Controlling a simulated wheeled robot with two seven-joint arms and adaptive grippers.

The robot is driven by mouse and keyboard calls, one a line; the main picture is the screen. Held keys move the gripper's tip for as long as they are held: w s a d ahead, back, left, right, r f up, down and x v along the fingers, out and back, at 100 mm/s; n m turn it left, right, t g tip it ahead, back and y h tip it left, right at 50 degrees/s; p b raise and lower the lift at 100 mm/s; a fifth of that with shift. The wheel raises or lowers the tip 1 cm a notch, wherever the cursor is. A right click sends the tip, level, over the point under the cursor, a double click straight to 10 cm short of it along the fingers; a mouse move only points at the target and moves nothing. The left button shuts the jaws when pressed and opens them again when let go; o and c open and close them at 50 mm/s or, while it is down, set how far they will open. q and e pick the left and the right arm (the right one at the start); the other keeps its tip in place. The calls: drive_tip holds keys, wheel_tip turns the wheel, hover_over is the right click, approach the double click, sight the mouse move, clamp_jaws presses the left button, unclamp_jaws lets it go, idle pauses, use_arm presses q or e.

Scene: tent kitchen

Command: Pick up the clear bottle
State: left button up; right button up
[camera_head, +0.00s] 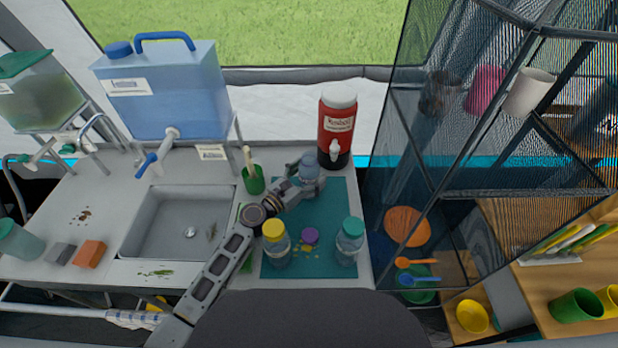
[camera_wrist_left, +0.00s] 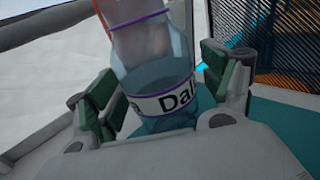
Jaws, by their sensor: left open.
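The clear bottle (camera_head: 309,168) stands upright near the back of the teal mat (camera_head: 345,190). In the left wrist view the clear bottle (camera_wrist_left: 160,85) has a white label with purple edges and a purple line near its top. My left gripper (camera_head: 306,183) is at the bottle. In the left wrist view my left gripper (camera_wrist_left: 162,78) is open, with one finger on each side of the bottle. My right gripper is not in view.
A red drink dispenser (camera_head: 337,130) stands behind the bottle. A green cup (camera_head: 254,181) is to the left. A mesh rack (camera_head: 400,150) stands right.

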sight(309, 154)
use_arm(q)
drive_tip(key=shift+c, duration=0.5)
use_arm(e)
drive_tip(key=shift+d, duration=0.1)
use_arm(q)
drive_tip(key=c, duration=1.1)
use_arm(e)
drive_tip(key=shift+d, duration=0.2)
use_arm(q)
drive_tip(key=shift+r, duration=0.3)
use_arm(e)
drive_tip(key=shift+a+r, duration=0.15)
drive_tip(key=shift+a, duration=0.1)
use_arm(q)
drive_tip(key=shift+r+p, duration=0.25)
drive_tip(key=shift+p, duration=0.05)
drive_tip(key=shift+r+p, duration=1.45)
drive_tip(key=shift+r, duration=0.85)
drive_tip(key=shift+r+p, duration=0.85)
drive_tip(key=shift+r, duration=0.5)
drive_tip(key=shift+r+p, duration=0.35)
drive_tip(key=shift+r, duration=0.25)
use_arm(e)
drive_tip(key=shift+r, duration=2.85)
use_arm(q)
drive_tip(key=shift+r, duration=0.15)
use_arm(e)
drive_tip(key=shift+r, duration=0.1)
